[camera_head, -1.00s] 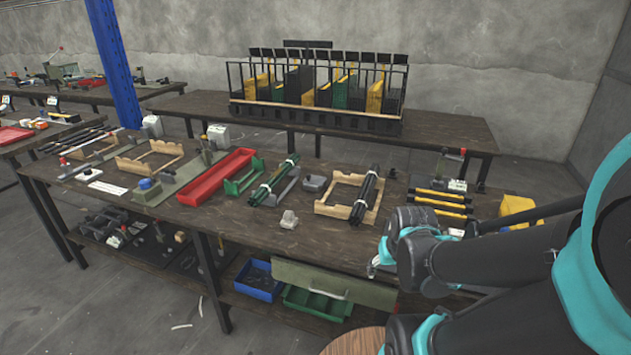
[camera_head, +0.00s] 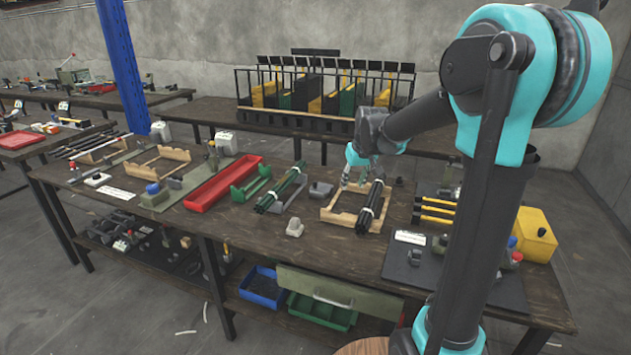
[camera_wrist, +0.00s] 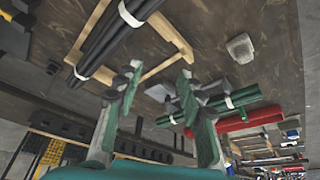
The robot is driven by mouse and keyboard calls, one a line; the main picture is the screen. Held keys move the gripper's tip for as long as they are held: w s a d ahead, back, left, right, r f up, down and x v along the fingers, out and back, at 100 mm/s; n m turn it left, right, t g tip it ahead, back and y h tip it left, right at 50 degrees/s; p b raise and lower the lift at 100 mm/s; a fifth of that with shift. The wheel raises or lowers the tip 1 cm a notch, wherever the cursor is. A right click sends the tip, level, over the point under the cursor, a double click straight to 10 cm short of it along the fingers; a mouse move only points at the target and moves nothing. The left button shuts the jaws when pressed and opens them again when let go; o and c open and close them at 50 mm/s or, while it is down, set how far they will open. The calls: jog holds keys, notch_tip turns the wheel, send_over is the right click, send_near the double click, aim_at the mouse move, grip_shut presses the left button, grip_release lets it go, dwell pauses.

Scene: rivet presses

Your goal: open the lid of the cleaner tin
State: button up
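I cannot pick out the cleaner tin by any label. A small grey lidded container (camera_head: 320,189), perhaps the tin, stands between the green rod bundle and the wooden frame; its top looks closed. It probably also shows in the wrist view (camera_wrist: 158,92), partly between my fingers. My gripper (camera_head: 356,180) hangs above the back of the wooden frame, right of this container. In the wrist view my gripper's green-tipped fingers (camera_wrist: 160,82) are spread apart with nothing held between them.
The wooden frame (camera_head: 336,216) holds a tied black rod bundle (camera_head: 372,208). The green rod bundle (camera_head: 282,191) and red tray (camera_head: 224,184) lie left. A pale grey block (camera_head: 294,228) sits near the front edge. A yellow container (camera_head: 535,236) stands right. A rack (camera_head: 322,125) stands behind.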

jog(key=w+a+r+n, duration=0.1)
jog(key=w+a+r, duration=0.1)
jog(key=w+a, duration=0.45)
jog(key=w+a+r+n, duration=0.1)
jog(key=w+a+r, duration=0.15)
jog(key=w, duration=0.65)
send_near(315, 182)
jog(key=shift+y, duration=0.4)
jog(key=x, duration=0.8)
jog(key=shift+w+d+f, duration=0.2)
jog(key=shift+w+f, duration=0.05)
jog(key=shift+w, duration=0.05)
grip_shut()
